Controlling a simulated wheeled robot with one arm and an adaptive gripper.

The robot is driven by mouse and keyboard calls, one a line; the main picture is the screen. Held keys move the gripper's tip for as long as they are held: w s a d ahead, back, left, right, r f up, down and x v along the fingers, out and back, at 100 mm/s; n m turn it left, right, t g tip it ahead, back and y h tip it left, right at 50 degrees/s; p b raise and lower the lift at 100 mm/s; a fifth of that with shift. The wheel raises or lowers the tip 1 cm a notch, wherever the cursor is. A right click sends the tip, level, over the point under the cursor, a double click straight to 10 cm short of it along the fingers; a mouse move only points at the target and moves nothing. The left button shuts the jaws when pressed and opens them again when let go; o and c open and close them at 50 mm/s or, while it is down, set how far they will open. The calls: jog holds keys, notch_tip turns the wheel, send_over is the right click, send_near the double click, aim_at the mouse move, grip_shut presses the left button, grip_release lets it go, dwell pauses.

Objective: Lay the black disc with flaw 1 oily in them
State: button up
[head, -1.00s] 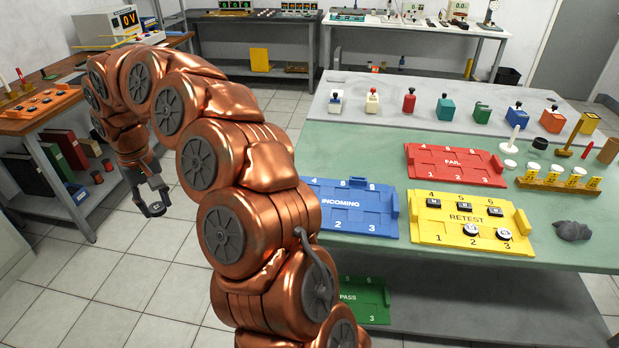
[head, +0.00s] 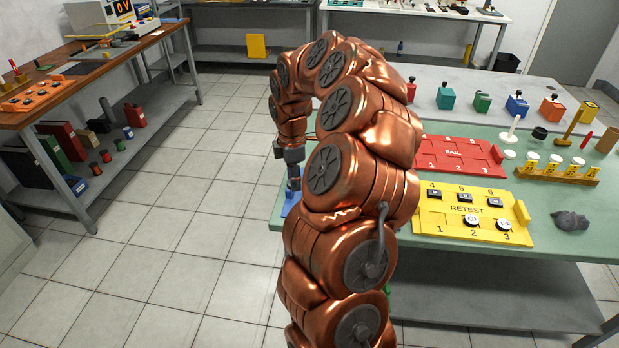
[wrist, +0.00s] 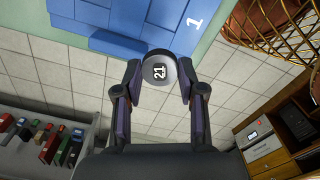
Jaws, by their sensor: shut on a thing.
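My gripper (head: 292,180) is at the left end of the green table, next to the blue INCOMING tray (head: 290,204), which my arm mostly hides. In the wrist view my gripper (wrist: 158,88) is shut on a dark disc (wrist: 159,68) with a white numbered label on its face, perhaps 12 or 21. The disc is near the edge of the blue tray (wrist: 115,40), by the number 1, with floor below it. The yellow RETEST tray (head: 428,222) holds black pieces in its back row and two white-topped discs at places 2 and 3. No oily flaw can be made out.
The red FAIL tray (head: 455,155) lies behind the RETEST tray. A grey lump (head: 570,221) and a yellow rack (head: 556,176) stand to the right. Coloured blocks line the back. A wooden bench (head: 90,70) is at the left; the floor between is clear.

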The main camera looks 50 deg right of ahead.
jog(key=shift+n, duration=0.9)
jog(key=shift+s+d+f, duration=0.2)
jog(key=shift+s+d, duration=0.55)
jog(key=shift+s, duration=0.05)
jog(key=shift+s+d+f, duration=0.2)
jog(key=shift+s+d, duration=0.5)
jog(key=shift+s, duration=0.05)
jog(key=shift+f, duration=0.1)
jog(key=shift+f+b, duration=1.05)
jog(key=shift+f, duration=1.65)
jog(key=shift+f, duration=0.15)
jog(key=o, duration=1.1)
jog(key=c, duration=0.5)
